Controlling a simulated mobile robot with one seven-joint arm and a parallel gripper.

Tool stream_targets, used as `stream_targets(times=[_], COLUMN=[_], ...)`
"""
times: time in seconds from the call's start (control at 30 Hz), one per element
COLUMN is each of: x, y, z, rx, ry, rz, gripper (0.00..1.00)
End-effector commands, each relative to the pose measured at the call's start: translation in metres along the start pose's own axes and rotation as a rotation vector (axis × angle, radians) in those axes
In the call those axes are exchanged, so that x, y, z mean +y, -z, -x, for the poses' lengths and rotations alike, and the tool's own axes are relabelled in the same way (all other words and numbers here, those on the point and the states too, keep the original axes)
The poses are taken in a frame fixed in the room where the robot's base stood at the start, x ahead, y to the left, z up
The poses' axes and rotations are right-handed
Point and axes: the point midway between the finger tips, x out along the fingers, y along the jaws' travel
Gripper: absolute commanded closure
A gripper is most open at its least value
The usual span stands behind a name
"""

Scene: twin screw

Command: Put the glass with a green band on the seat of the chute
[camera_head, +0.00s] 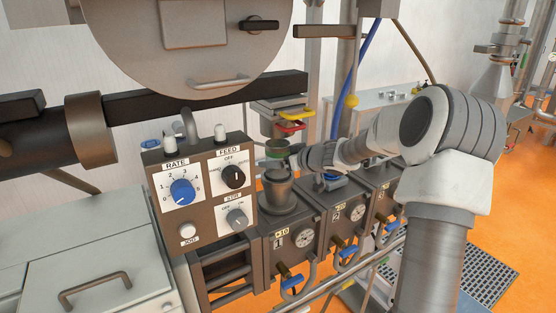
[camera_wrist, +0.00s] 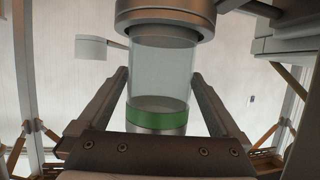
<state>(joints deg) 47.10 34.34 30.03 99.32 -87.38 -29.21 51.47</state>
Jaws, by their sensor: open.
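The glass with a green band (camera_wrist: 160,75) is a clear cylinder, upright in the wrist view between my gripper's two fingers. Its green band (camera_wrist: 158,116) is at the end nearer my palm. The far end meets or sits close under a round metal collar (camera_wrist: 165,18); I cannot tell whether they touch. My gripper (camera_wrist: 160,78) is open, with a finger on each side of the glass and gaps showing. In the head view the green-banded glass (camera_head: 278,147) shows small, below the chute (camera_head: 279,118), and my gripper (camera_head: 291,160) is beside it. The chute's seat is not clearly distinguishable.
Red (camera_head: 290,127) and yellow (camera_head: 292,114) handles are close above the glass. A grey cylindrical port (camera_head: 279,192) stands below it on the first of several valve units. The control box (camera_head: 203,190) is close on the left. A blue hose (camera_head: 372,60) hangs behind my arm.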

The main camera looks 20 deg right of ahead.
Motion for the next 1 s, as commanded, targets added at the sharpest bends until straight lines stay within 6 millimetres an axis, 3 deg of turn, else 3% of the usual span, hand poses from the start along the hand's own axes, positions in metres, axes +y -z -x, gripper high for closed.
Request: stream_targets(times=[0.17, 0.7, 1.0], x=[0.001, 0.001, 0.0], y=[0.003, 0.003, 0.003], z=[0.011, 0.108, 0.122], rx=[-0.001, 0.0, 0.0], ry=[-0.002, -0.003, 0.0], rz=[0.002, 0.003, 0.0], gripper=[0.0, 0.0, 0.0])
